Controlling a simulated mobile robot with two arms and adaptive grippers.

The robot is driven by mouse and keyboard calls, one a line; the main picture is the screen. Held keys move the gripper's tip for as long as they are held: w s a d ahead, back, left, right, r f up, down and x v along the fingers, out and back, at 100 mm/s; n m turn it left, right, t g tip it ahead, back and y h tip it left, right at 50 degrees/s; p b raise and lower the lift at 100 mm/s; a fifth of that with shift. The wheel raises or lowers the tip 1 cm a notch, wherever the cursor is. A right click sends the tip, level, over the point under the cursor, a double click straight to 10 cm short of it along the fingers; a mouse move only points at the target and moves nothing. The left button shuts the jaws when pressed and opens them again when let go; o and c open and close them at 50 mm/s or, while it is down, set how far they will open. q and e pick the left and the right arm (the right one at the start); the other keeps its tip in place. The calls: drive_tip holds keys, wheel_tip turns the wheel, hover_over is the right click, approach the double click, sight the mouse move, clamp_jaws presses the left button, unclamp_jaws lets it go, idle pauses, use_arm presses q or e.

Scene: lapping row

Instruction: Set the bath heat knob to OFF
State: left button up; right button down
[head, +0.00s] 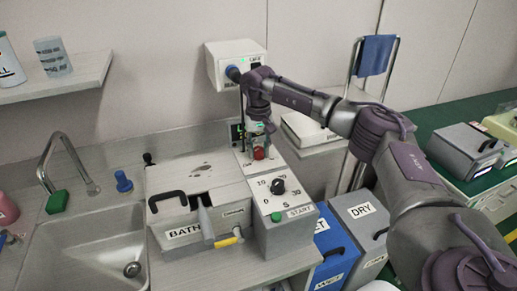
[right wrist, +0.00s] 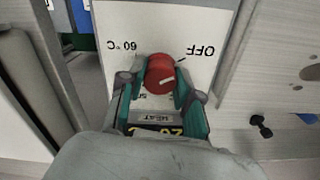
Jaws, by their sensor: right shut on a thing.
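The red bath heat knob (right wrist: 160,74) sits on a white panel (right wrist: 125,20) in the right wrist view. A short white mark on its face lies nearly level, tilting slightly up to the right. The OFF label (right wrist: 203,50) is at the upper right with a black tick beside it, and 60 °C is at the upper left. My right gripper (right wrist: 160,88) is shut on the knob, one finger on each side. In the head view, the right gripper (head: 259,140) reaches down over the red knob (head: 258,153). My left gripper is not in view.
A grey BATH box (head: 160,215) with black handle stands left of the knob panel. A timer box (head: 278,232) with black dial and green START button is in front. A sink (head: 85,245) with tap is at left. A white wall unit (head: 235,60) is above.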

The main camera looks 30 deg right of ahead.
sight(258, 149)
idle(0.4)
drive_tip(key=c, duration=0.8)
unclamp_jaws()
wheel_tip(258, 149, up, 12)
drive_tip(key=shift+r, duration=0.1)
